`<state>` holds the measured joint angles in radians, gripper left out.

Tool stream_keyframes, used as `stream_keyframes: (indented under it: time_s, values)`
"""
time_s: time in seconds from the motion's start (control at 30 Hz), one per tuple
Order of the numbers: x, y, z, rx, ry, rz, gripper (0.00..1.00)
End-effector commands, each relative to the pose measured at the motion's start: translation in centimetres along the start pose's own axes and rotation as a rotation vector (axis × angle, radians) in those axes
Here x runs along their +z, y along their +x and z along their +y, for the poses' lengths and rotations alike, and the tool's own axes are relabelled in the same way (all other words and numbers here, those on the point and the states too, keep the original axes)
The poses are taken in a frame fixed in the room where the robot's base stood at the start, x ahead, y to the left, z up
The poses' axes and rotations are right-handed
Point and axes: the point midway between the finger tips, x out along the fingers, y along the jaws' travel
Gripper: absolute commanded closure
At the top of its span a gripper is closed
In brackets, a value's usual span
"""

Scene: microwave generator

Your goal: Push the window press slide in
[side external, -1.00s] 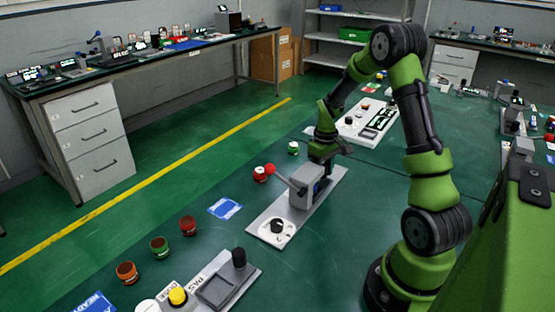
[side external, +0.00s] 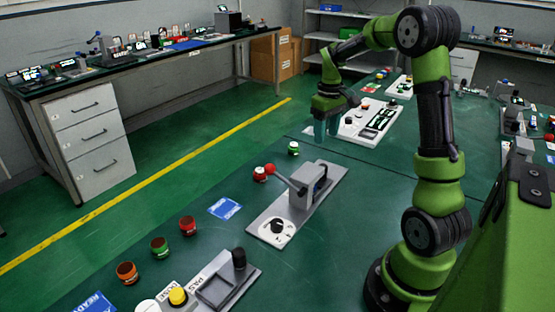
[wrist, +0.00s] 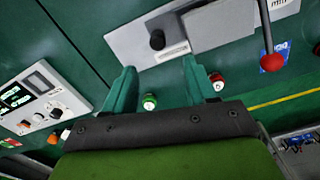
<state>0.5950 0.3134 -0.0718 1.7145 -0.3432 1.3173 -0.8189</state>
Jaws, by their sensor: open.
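The grey window press (side external: 305,186) stands on a light grey base plate (side external: 262,232) in the side view, its lever (side external: 284,178) ending in a red ball (side external: 270,169). In the wrist view the press body (wrist: 222,24) is at the top, with the red ball (wrist: 271,60) to its right. A black knob (wrist: 157,40), apparently the slide's handle, stands upright on the grey plate beside the body. My gripper (side external: 323,138) hangs above the table behind the press, fingers down. In the wrist view its two teal fingers (wrist: 159,66) are apart and empty, with the knob beyond them.
A white panel device (side external: 362,122) lies behind my gripper. Small green (side external: 293,148) and red (side external: 259,173) round items stand left of the press. A yellow-button station (side external: 205,290) is in front. The table right of the press is clear.

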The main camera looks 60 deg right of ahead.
Motion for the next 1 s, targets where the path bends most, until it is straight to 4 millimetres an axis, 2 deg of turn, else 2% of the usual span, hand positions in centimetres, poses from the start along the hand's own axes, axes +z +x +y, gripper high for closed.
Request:
stream_keyframes:
  time_s: [0.1, 0.3, 0.67, 0.8, 0.87, 1.0]
  values:
    - [0.0, -1.9, 0.0, 0.001, 0.0, 0.002, 0.43]
    - [0.0, -3.3, 0.0, 0.0, -0.001, -0.001, 0.43]
    - [0.0, -3.4, 0.0, 0.0, 0.009, 0.0, 0.43]
    - [0.0, -2.6, -0.1, 0.003, 0.093, 0.012, 0.43]
    - [0.5, -2.3, -0.9, -0.007, 0.154, 0.03, 0.43]
    - [1.8, -3.4, -5.8, -0.035, 0.248, 0.128, 0.43]
